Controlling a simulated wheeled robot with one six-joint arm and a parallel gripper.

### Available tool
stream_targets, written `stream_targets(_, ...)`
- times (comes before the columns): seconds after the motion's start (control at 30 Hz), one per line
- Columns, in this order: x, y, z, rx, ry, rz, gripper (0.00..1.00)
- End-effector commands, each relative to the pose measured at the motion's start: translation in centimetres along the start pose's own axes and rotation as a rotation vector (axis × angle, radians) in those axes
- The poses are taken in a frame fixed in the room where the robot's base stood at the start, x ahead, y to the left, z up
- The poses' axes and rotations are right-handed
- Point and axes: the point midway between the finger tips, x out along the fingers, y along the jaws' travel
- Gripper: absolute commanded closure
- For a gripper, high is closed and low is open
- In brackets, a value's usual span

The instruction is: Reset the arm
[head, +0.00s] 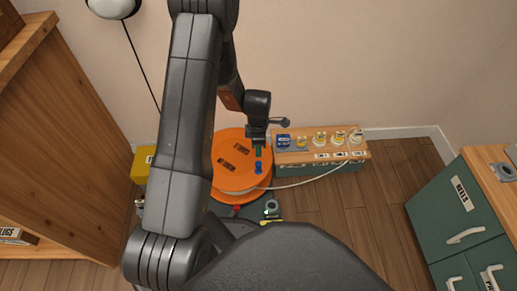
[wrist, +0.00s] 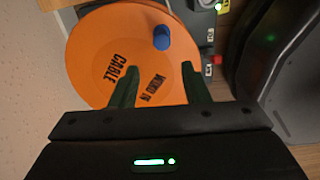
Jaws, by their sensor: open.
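My arm reaches from the bottom of the head view up and over a round orange cable reel (head: 228,180). My gripper (head: 258,151) hangs above the right part of the reel, its green fingers partly showing. In the wrist view my gripper (wrist: 160,82) has its two green fingers spread apart with nothing between them. The orange reel face (wrist: 90,50) lies beyond them, with dark lettering. A blue peg (wrist: 161,38) stands on the reel, beyond the fingertips and apart from them; it also shows in the head view (head: 258,169).
A wooden-topped green bench (head: 318,158) with several small parts stands right of the reel, and a pale cable runs towards it. A green cabinet (head: 450,215) is at right, a wooden shelf (head: 75,120) at left. A yellow box (head: 142,160) sits behind my arm. Floor between bench and cabinet is clear.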

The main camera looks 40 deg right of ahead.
Motion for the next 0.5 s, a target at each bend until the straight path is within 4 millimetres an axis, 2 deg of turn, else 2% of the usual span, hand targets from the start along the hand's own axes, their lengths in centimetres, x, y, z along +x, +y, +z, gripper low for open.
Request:
stream_targets(0.37, -0.26, -0.03, -0.01, 0.000, 0.000, -0.001, 0.58)
stream_targets(0.5, 0.55, -0.05, -0.01, 0.000, 0.000, -0.002, 0.58)
